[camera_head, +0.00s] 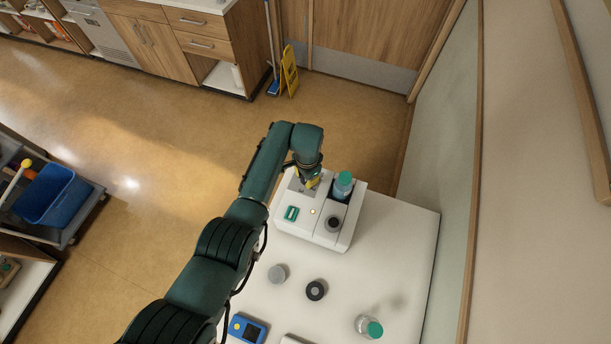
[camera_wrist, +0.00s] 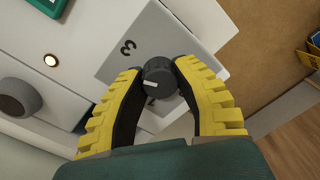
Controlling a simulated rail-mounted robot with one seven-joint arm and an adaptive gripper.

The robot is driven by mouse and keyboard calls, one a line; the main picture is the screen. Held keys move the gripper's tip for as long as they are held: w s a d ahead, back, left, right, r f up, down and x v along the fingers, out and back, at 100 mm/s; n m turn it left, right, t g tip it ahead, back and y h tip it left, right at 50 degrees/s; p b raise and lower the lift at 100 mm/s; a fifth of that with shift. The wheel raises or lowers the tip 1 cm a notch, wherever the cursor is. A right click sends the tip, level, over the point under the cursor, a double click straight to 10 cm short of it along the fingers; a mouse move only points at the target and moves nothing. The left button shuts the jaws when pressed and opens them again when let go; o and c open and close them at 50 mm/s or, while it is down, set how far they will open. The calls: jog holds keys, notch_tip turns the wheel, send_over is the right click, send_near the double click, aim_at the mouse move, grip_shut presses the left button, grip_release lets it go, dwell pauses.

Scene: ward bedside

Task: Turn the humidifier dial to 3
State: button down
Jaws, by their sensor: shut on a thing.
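The white humidifier (camera_head: 328,238) stands on the white table, with a teal-capped bottle (camera_head: 343,186) in it. In the wrist view its dark round dial (camera_wrist: 160,74) sits on a grey panel (camera_wrist: 165,40). A printed 3 (camera_wrist: 127,47) shows to the upper left of the dial; another mark below it is partly covered and unclear. The dial's white line points to the left in the picture, below the direction of the 3. My gripper (camera_wrist: 157,72) is shut on the dial, one yellow finger on each side. In the head view my gripper (camera_head: 309,181) is at the humidifier's far left corner.
A dark knob (camera_wrist: 17,97) and a lit button (camera_wrist: 50,60) are on the humidifier's body. On the table (camera_head: 405,235) are a grey disc (camera_head: 277,274), a black ring-like piece (camera_head: 316,290), a blue device (camera_head: 247,329) and a capped jar (camera_head: 366,327). A wall is at right.

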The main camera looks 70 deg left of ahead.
jog(key=shift+f+m, duration=0.1)
jog(key=shift+m, duration=2.1)
jog(key=c, duration=0.7)
grip_release()
notch_tip(320, 180, up, 12)
jog(key=shift+d, duration=0.3)
jog(key=shift+s, duration=0.1)
